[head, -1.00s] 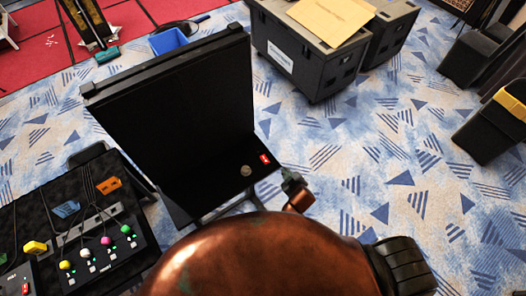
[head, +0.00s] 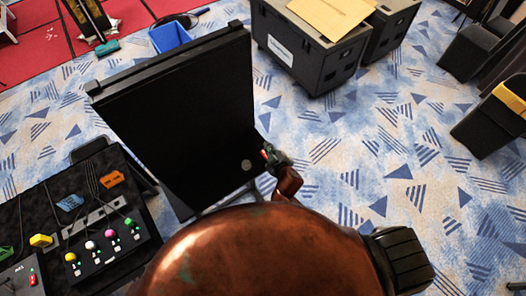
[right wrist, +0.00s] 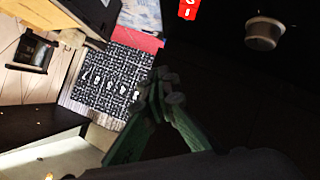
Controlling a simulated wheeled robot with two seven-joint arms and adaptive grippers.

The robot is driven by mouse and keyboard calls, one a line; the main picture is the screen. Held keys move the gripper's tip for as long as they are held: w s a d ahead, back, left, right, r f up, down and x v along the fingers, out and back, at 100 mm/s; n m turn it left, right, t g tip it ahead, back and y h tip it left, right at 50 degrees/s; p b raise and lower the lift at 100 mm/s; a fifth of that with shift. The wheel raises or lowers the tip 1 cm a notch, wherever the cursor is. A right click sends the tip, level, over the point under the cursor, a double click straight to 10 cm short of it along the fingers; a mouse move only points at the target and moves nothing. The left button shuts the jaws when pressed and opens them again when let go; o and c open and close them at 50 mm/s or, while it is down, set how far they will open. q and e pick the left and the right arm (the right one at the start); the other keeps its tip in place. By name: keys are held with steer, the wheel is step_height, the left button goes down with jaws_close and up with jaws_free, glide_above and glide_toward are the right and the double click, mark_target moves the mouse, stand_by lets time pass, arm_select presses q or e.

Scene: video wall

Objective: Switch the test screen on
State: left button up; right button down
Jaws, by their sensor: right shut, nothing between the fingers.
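The test screen (head: 185,120) is a large black panel, dark, standing tilted in the middle of the head view. Near its lower right corner are a round grey knob (head: 246,165) and a small red switch, mostly covered by my right gripper (head: 270,156) in that view. In the right wrist view the red switch (right wrist: 188,9) with white marks shows at the top edge, and the knob (right wrist: 264,33) is to its right. My right gripper (right wrist: 166,90) is shut and empty, its green fingers below the switch in that picture. I cannot tell whether they touch the panel. My left gripper is not in view.
A black desk with cables and coloured knobs (head: 110,234) stands at the lower left. Dark cases (head: 310,55) stand behind the screen, and a black bin with a yellow band (head: 490,125) is at the right. The patterned carpet (head: 370,140) between them is clear.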

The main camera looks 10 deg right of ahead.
steer(key=b, duration=0.5)
glide_above(264, 154)
steer(key=s, duration=0.1)
steer(key=f, duration=0.5)
steer(key=shift+d+f, duration=0.2)
steer(key=shift+f, duration=0.15)
steer(key=shift+w+a+f+b, duration=0.15)
steer(key=shift+w+f+b, duration=0.15)
steer(key=shift+f+b, duration=0.45)
steer(key=shift+w+f, duration=0.15)
steer(key=shift+f, duration=0.3)
steer(key=shift+w+f+b, duration=0.1)
steer(key=shift+f+b, duration=0.25)
steer(key=shift+b, duration=0.15)
steer(key=shift+r, duration=0.1)
stand_by(0.4)
steer(key=shift+s+r+p, duration=0.25)
steer(key=shift+r+p, duration=0.45)
steer(key=shift+p, duration=0.2)
steer(key=shift+r, duration=0.1)
